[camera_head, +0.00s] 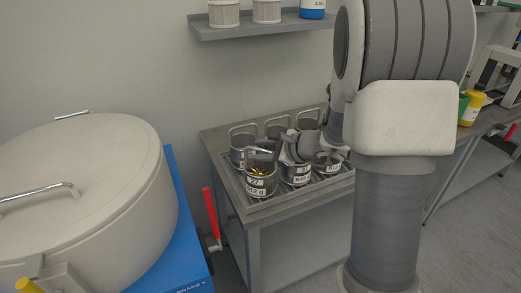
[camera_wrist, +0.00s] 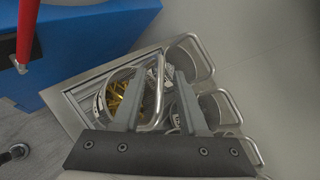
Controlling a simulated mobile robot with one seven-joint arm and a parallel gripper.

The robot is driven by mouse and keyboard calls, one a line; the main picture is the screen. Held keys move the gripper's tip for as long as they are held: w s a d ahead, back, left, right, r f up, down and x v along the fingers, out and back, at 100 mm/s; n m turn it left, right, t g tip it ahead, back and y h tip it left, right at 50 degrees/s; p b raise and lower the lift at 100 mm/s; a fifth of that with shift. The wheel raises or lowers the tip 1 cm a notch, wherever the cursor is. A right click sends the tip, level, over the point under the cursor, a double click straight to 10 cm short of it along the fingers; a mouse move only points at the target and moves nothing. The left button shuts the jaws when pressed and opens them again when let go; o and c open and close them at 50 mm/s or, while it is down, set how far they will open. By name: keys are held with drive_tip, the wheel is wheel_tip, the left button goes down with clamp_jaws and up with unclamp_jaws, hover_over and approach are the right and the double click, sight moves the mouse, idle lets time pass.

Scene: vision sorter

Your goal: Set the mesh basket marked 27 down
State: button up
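The mesh basket marked 27 (camera_head: 260,184) stands at the front left of a metal tray on the steel table, with gold-coloured pieces inside. It appears upright and resting in the tray. In the wrist view the basket (camera_wrist: 107,103) lies under my left finger, and its wire handle (camera_wrist: 159,78) rises between the two fingers. My gripper (camera_wrist: 162,72) is open, its fingers apart on either side of the handle with gaps visible. In the head view my gripper (camera_head: 266,153) is just above the basket, and my arm hides part of the tray.
Several other handled baskets, such as one (camera_head: 242,147) behind, crowd the tray (camera_head: 325,184). A large lidded drum (camera_head: 80,190) on a blue base (camera_head: 185,225) and a red lever (camera_head: 211,212) stand left. A shelf (camera_head: 265,29) hangs above.

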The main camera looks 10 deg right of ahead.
drive_tip(key=shift+r, duration=0.1)
drive_tip(key=shift+s+d+r, duration=0.1)
drive_tip(key=shift+r, duration=0.1)
drive_tip(key=p+v, duration=0.2)
drive_tip(key=v, duration=0.9)
drive_tip(key=s+a+r+n+g+h, duration=0.25)
drive_tip(key=s+a+n, duration=0.25)
drive_tip(key=s+n, duration=0.4)
drive_tip(key=s+a+r+n+g+h, duration=0.1)
drive_tip(key=s+a+r+n+g, duration=0.25)
drive_tip(key=s+n, duration=0.5)
drive_tip(key=s+d+r+n+t+h+p, duration=0.1)
drive_tip(key=s+d+r+n+h+p, duration=0.1)
drive_tip(key=r+p, duration=0.6)
drive_tip(key=shift+s+d+r+n+t+h, duration=0.25)
drive_tip(key=shift+s+r+n+t+h, duration=0.15)
drive_tip(key=shift+s+n+h, duration=0.45)
